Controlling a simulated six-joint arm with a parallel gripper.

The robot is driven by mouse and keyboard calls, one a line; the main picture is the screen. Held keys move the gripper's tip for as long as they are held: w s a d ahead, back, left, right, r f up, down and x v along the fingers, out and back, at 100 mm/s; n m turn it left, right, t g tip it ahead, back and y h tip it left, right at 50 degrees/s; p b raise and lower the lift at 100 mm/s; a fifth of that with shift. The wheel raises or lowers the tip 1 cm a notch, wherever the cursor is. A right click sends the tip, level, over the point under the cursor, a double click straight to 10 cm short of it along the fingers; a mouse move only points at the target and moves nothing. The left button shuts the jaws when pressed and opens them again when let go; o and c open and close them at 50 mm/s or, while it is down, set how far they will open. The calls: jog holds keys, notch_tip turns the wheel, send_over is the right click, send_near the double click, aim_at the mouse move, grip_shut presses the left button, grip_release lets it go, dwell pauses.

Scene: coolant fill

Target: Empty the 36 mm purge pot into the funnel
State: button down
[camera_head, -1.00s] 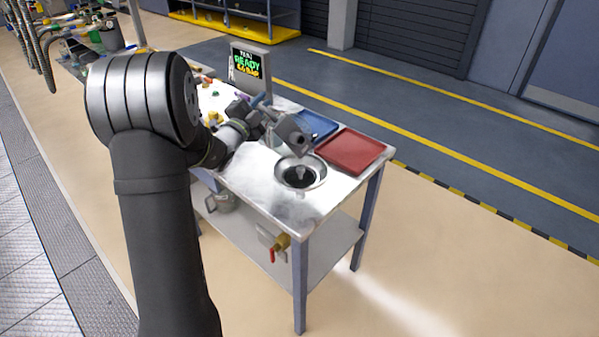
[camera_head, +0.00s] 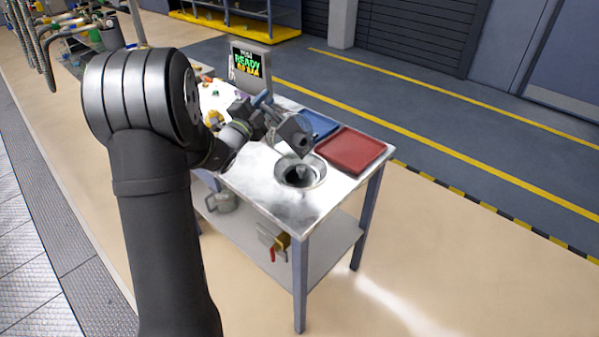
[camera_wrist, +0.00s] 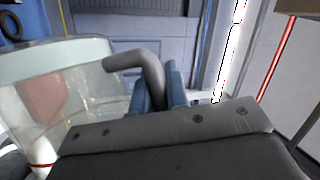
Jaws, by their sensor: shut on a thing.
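The purge pot is a clear, see-through vessel (camera_wrist: 65,95) with a grey handle (camera_wrist: 145,68), at the left of the wrist view. My gripper (camera_wrist: 168,88) is shut on the handle between its blue fingers. In the head view my gripper (camera_head: 262,100) is above the bench, behind and left of the funnel (camera_head: 300,174). The pot (camera_head: 273,136) shows only faintly there, partly hidden by my wrist. It is apart from the funnel, a dark opening with a shiny rim in the bench top. I cannot tell the liquid level in the pot.
A red tray (camera_head: 351,150) and a blue tray (camera_head: 319,124) lie right of and behind the funnel. A screen reading READY (camera_head: 250,70) stands at the back. Small coloured items lie at the bench's far left. The bench top (camera_head: 290,208) in front of the funnel is clear.

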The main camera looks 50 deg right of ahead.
aim_at(270, 120)
jog(key=shift+s+a+r+m+g+h, duration=0.2)
jog(key=shift+s+r+m+g+h, duration=0.1)
jog(key=shift+s+r+m, duration=0.35)
jog(key=shift+s+a+r+m+g+h, duration=0.2)
jog(key=shift+s+r+m+h, duration=0.1)
jog(key=shift+s+m, duration=0.4)
dwell(1.0)
jog(key=w+f+n, duration=0.1)
jog(key=w+d+f+n+y, duration=0.1)
jog(key=w, duration=0.1)
jog(key=w+f+n, duration=0.1)
jog(key=w+n, duration=0.1)
jog(key=shift+d+f+t+y, duration=0.2)
jog(key=shift+d+t+y, duration=0.1)
jog(key=shift+t+y, duration=0.1)
jog(key=shift+n, duration=0.25)
jog(key=w+d+f+n+g+y+b, duration=0.2)
jog(key=w+f+n+g+y, duration=0.1)
jog(key=w+f+n+y, duration=0.3)
jog(key=shift+w+d+f+n+g, duration=0.15)
jog(key=shift+w+f+n+g, duration=0.15)
jog(key=shift+w+f+n, duration=1.2)
jog(key=shift+w+r+n, duration=0.15)
jog(key=shift+r+n, duration=0.3)
jog(key=shift+n, duration=0.25)
